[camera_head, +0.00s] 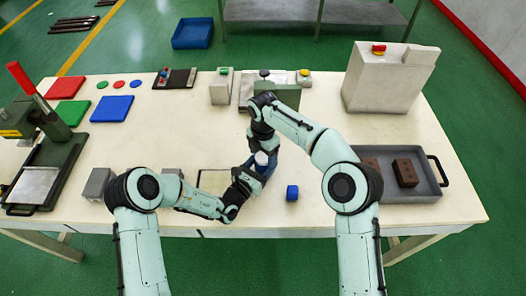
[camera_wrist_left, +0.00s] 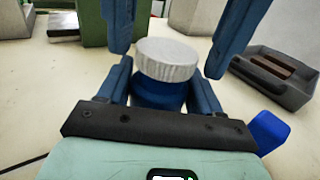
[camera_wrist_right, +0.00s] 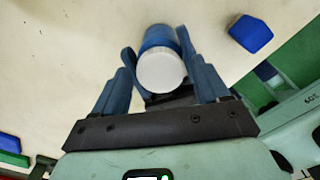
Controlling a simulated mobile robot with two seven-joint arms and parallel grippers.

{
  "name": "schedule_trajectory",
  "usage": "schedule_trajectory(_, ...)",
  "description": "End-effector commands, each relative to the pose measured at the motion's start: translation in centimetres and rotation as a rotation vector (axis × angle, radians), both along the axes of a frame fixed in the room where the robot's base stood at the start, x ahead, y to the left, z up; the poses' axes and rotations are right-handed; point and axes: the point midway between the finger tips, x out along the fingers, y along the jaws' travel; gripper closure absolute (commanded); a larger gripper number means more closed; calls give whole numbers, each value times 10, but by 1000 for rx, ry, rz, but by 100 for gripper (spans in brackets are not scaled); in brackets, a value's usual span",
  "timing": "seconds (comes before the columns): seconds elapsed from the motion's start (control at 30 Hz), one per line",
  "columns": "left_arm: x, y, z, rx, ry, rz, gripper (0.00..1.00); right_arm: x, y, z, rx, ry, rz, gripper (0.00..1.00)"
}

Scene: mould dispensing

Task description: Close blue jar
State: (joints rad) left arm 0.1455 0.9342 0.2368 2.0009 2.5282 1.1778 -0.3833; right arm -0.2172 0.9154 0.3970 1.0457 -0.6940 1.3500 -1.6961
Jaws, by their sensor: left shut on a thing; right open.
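The blue jar (camera_wrist_left: 158,92) stands upright with a white ribbed lid (camera_wrist_left: 165,58) on its top; whether the lid is tight I cannot tell. My left gripper (camera_wrist_left: 160,88) is shut on the jar's blue body below the lid. In the head view the jar and lid (camera_head: 262,158) are partly hidden by my arms. My right gripper (camera_wrist_right: 164,62) is open and comes down from above, its fingers on either side of the lid and apart from it. The lid also shows in the right wrist view (camera_wrist_right: 162,72), with the blue body (camera_wrist_right: 158,38) beyond it.
A small blue block (camera_head: 292,192) lies to the right of the jar. A grey tray (camera_head: 425,188) with brown bricks is further right. A large pale machine (camera_head: 388,80) and button boxes (camera_head: 221,87) stand behind. A green press (camera_head: 48,140) is at left.

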Motion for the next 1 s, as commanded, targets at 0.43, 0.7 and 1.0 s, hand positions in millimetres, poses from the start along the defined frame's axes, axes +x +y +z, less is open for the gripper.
schedule_trajectory(0.43,0,0,0,0,0,0,100,0,0,0,-1,1,-14,84)
schedule_trajectory(0.7,0,0,0,0,0,0,100,0,1,1,-2,-1,-478,84)
schedule_trajectory(1.0,0,0,0,0,0,0,100,0,1,0,0,-2,-1214,84)
